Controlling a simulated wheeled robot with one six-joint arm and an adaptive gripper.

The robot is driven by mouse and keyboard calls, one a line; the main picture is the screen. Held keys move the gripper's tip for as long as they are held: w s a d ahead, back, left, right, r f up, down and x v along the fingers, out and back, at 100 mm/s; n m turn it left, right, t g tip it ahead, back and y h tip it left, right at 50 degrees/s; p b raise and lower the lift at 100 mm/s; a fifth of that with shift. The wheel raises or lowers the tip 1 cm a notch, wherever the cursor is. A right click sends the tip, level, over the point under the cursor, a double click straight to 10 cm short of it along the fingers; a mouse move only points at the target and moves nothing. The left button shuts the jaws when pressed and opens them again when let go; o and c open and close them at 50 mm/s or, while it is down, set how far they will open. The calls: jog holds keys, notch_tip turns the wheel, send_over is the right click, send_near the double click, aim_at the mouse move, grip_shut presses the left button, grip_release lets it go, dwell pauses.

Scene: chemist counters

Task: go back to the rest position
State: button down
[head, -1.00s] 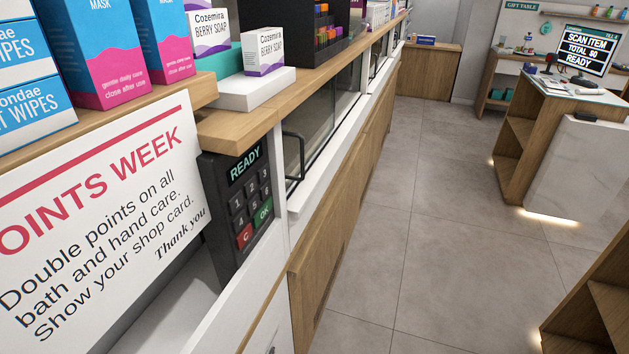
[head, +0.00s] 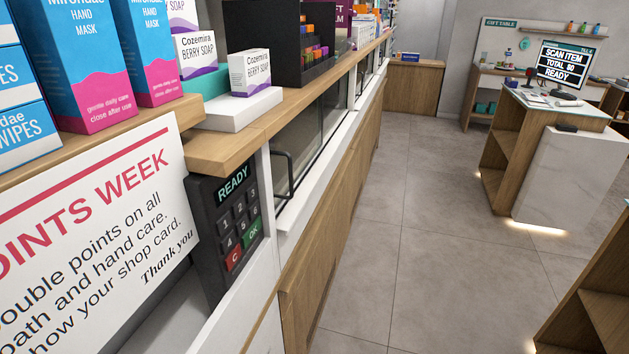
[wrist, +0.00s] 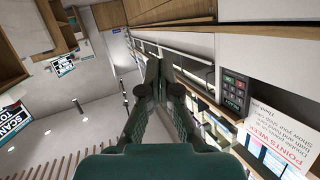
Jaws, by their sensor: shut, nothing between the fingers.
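My gripper (wrist: 156,72) shows in the wrist view, with its dark fingers together and nothing between them. It hangs in free air, apart from the counter front. The wrist picture is turned over, with the ceiling at the lower left. In the head view my gripper is not visible. A black keypad (head: 228,230) reading READY is mounted on the counter front; it also shows right of my gripper in the wrist view (wrist: 235,92).
A wooden shelf (head: 225,152) with soap and mask boxes runs along the left. A Points Week sign (head: 100,245) hangs below it. A till counter (head: 565,175) stands at the right, and a wooden shelf unit (head: 595,310) at the lower right. The grey floor (head: 400,240) between is clear.

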jog(key=shift+n+h, duration=0.4)
jog(key=shift+n, duration=0.2)
jog(key=r, duration=0.1)
jog(key=s+r, duration=0.1)
jog(key=r, duration=0.2)
jog(key=shift+s+d, duration=0.3)
jog(key=shift+s, duration=0.05)
jog(key=shift+r, duration=0.1)
